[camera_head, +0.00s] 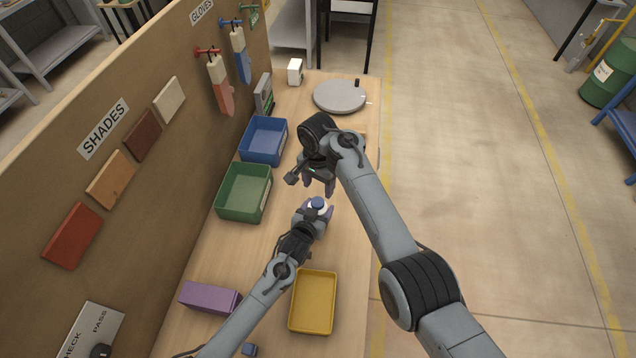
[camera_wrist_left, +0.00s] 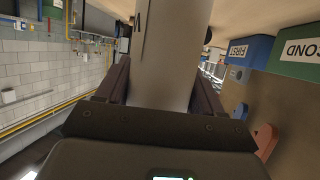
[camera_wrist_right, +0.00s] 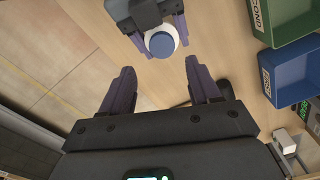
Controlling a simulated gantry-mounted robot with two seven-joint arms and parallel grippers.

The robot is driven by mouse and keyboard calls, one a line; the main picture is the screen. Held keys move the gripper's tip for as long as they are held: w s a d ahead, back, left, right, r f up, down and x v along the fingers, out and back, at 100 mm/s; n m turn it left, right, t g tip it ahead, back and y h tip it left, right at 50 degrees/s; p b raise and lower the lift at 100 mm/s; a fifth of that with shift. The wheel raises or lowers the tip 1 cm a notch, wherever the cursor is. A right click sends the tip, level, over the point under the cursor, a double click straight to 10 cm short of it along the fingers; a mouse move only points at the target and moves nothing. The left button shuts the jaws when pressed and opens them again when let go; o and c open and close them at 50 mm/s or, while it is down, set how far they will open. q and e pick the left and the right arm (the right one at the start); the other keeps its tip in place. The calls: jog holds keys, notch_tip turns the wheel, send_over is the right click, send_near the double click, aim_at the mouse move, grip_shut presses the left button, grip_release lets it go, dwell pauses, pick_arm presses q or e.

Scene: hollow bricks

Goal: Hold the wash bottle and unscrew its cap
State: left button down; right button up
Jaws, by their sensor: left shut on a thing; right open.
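The wash bottle (camera_wrist_left: 172,60) shows in the left wrist view as a pale cylinder between my left fingers. In the head view, its round blue cap (camera_head: 317,202) shows on top, with a little white around it. My left gripper (camera_head: 314,212) is shut on the bottle's body and holds it upright over the table. My right gripper (camera_head: 318,184) is open and empty, just beyond the cap in the head view and apart from it. In the right wrist view, the cap (camera_wrist_right: 160,44) lies ahead of my open right fingers (camera_wrist_right: 160,88). The bottle's lower part is hidden in the head view.
A green bin (camera_head: 243,193) and a blue bin (camera_head: 263,140) stand left of the grippers. A yellow tray (camera_head: 313,301) and a purple box (camera_head: 209,297) lie nearer. A grey round plate (camera_head: 340,96) sits at the far end. A brown panel (camera_head: 150,200) borders the left side.

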aim_at(317, 202)
jog(key=f, duration=0.6)
jog(key=shift+a+f, duration=0.15)
jog(key=shift+a, duration=0.05)
jog(key=shift+d+f, duration=0.1)
jog(key=shift+f, duration=0.45)
jog(key=c, duration=1.1)
jog(key=n, duration=0.6)
jog(key=shift+n, duration=0.4)
jog(key=o, duration=1.2)
